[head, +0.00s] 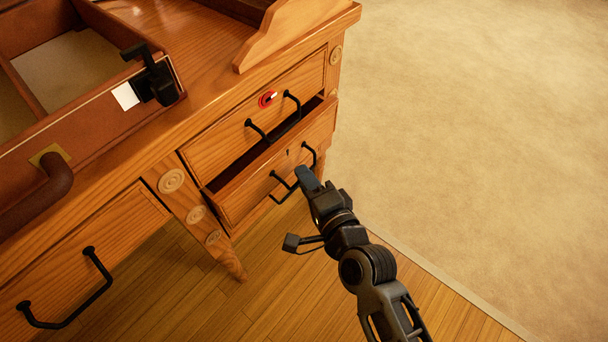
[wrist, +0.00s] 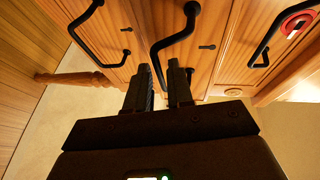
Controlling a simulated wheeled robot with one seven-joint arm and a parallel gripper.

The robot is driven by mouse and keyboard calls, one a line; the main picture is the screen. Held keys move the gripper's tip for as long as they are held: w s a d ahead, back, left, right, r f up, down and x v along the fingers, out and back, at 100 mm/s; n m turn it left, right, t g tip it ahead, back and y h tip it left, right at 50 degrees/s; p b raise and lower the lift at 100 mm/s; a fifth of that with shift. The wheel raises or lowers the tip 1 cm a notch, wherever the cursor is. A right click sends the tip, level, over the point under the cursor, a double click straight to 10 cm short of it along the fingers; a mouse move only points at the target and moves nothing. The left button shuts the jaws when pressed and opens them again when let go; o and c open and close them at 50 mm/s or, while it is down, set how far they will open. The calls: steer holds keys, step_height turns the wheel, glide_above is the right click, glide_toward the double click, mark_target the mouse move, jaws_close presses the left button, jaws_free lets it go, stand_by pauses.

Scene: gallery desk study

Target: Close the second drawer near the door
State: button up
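The second drawer (head: 240,194) of the wooden desk's right-hand stack is pulled partly out, with a dark gap above its front. It has a black bar handle (head: 284,190) and a small keyhole. My gripper (head: 306,178) is at this drawer's front, by the handle. In the wrist view my gripper (wrist: 161,75) has its two fingers apart, with a visible gap between them. A black handle (wrist: 158,50) reaches down to the fingertips there. Whether the fingers touch it is hard to tell.
The upper drawer (head: 221,142) is shut and has a red round tag (head: 267,99). Another drawer (head: 120,233) with a black handle is at the left. A leather-brown divided tray (head: 95,128) sits on the desktop. The carpet (head: 470,130) to the right is clear.

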steer(key=shift+w+a+f, duration=0.15)
steer(key=shift+w+a, duration=0.2)
steer(key=shift+w, duration=0.25)
jaws_close()
